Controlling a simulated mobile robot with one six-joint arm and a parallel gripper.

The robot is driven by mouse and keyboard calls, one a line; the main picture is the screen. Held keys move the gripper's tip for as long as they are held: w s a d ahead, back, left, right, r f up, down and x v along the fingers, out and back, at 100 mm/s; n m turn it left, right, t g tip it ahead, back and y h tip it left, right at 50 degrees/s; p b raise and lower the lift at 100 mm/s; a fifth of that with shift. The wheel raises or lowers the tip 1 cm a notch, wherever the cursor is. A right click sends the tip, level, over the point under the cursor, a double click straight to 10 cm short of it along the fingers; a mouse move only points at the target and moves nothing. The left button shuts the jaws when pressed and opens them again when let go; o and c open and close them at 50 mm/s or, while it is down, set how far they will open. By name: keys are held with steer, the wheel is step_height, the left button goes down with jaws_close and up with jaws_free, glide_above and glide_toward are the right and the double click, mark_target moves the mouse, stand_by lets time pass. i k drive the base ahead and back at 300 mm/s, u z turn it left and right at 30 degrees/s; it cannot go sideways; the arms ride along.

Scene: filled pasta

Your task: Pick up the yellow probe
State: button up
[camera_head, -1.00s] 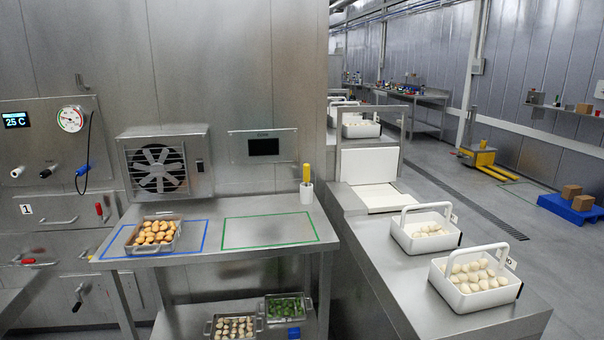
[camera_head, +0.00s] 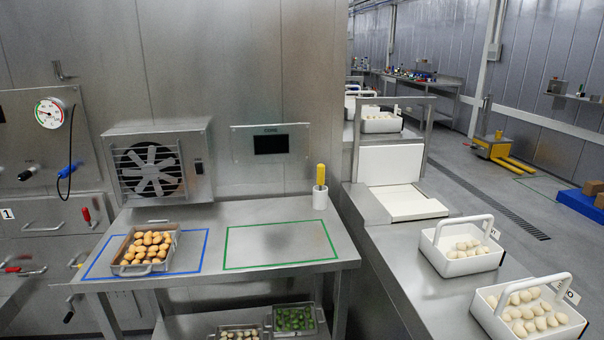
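The yellow probe (camera_head: 320,175) stands upright in a small white cup (camera_head: 320,199). Only its yellow upper part shows; its lower end is hidden inside the cup. The cup stands at the back right of the steel table (camera_head: 280,211), behind the green outlined rectangle. My gripper is not in view.
A tray of browned pieces (camera_head: 148,250) sits in the blue outline at the table's left. The green outline (camera_head: 279,245) is empty. A fan unit (camera_head: 158,165) stands behind. White carriers (camera_head: 461,247) of pale pieces stand on the right counter (camera_head: 400,255). A lower shelf holds trays.

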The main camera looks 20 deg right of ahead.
mark_target(321, 168)
steer(key=u, duration=0.6)
steer(key=i, duration=0.85)
steer(key=u, duration=0.4)
